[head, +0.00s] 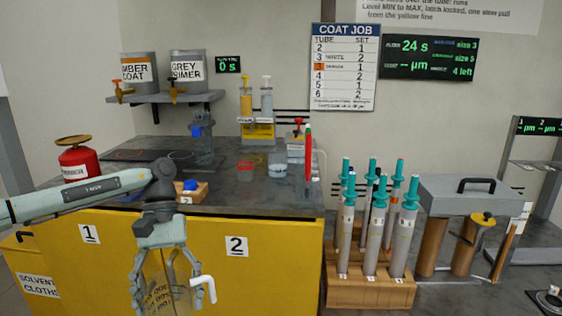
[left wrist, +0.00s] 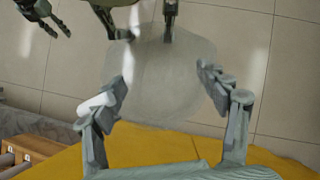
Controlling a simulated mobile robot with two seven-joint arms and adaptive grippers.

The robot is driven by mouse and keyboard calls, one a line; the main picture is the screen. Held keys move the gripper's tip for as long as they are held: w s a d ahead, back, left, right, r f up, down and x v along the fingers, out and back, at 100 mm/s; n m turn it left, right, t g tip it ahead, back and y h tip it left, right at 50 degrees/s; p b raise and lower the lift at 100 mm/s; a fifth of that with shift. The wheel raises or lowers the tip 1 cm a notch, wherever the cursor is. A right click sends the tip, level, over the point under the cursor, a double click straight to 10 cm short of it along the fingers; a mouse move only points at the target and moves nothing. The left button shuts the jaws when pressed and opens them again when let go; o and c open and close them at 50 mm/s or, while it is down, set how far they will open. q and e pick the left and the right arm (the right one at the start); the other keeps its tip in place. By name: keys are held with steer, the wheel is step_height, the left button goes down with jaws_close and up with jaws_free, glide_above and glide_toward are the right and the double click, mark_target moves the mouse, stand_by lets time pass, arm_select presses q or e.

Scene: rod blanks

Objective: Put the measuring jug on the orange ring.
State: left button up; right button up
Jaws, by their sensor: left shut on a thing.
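The measuring jug is clear, with a white handle. In the head view the jug (head: 158,288) is between the fingers of my left gripper (head: 166,284), low in front of the yellow cabinet. Its handle sticks out to the right. In the left wrist view the see-through jug (left wrist: 165,85) lies between the fingers of my left gripper (left wrist: 165,90), its handle by the left finger. The gripper is shut on it. A thin orange ring (head: 128,155) lies on a dark mat on the counter, behind my left arm. Dark finger-like parts at the wrist view's top may be my right gripper.
The counter (head: 280,200) carries a red can (head: 78,160) at left, a blue-topped clear vessel (head: 203,145) and a red ring (head: 245,165). A grey ring (head: 180,154) is beside the orange one. A tube crate (head: 370,290) stands on the right.

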arm_select(q)
steer(key=s+d+m+y, duration=0.1)
steer(key=f+m, duration=0.1)
steer(key=m, duration=0.1)
steer(key=shift+s+d+y, duration=0.4)
steer(key=shift+w, duration=0.1)
steer(key=shift+a, duration=0.1)
stand_by(0.3)
